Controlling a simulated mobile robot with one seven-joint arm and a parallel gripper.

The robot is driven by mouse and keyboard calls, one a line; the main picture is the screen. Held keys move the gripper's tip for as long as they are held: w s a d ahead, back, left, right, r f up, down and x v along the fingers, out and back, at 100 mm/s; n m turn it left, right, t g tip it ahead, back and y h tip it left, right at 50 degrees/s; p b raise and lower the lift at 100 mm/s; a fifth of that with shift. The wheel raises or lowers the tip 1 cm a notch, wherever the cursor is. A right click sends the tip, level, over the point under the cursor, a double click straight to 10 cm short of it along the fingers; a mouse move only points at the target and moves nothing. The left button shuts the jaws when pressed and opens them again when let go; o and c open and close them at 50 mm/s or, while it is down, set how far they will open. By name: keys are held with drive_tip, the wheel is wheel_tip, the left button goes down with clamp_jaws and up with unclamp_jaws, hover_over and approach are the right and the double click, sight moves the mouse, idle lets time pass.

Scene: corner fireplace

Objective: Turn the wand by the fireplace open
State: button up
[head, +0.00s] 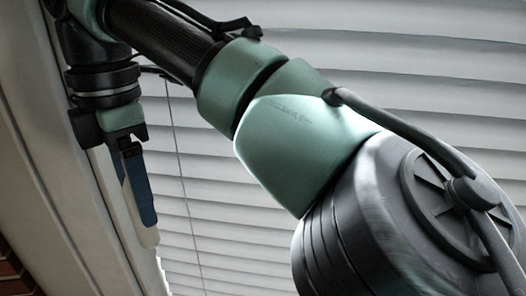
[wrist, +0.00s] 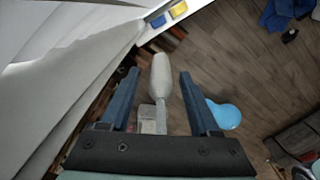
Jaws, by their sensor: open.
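The wand (wrist: 160,75) is a pale grey, rounded handle on a thinner stem. In the wrist view it stands between the two blue fingers of my gripper (wrist: 159,78), with a gap on each side. My gripper is open around it, and I see no contact. In the head view my gripper (head: 146,222) points down beside the white window frame, left of the blinds. The pale end of the wand (head: 148,237) shows just below the fingers there. The fingers hide the rest of it, and my arm covers much of the head view.
White slatted blinds (head: 420,60) fill the background, with a thin cord (head: 180,150) hanging in front. Brick (head: 12,278) shows at lower left. In the wrist view, blue and yellow items (wrist: 178,9) sit on a white ledge, and a light-blue round object (wrist: 224,116) lies over the wood floor (wrist: 245,70).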

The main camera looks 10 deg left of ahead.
drive_tip(key=f, duration=0.2)
drive_tip(key=f+p, duration=0.1)
drive_tip(key=f, duration=0.1)
drive_tip(key=shift+s, duration=0.2)
drive_tip(key=shift+w+f, duration=0.15)
drive_tip(key=shift+f, duration=0.05)
clamp_jaws()
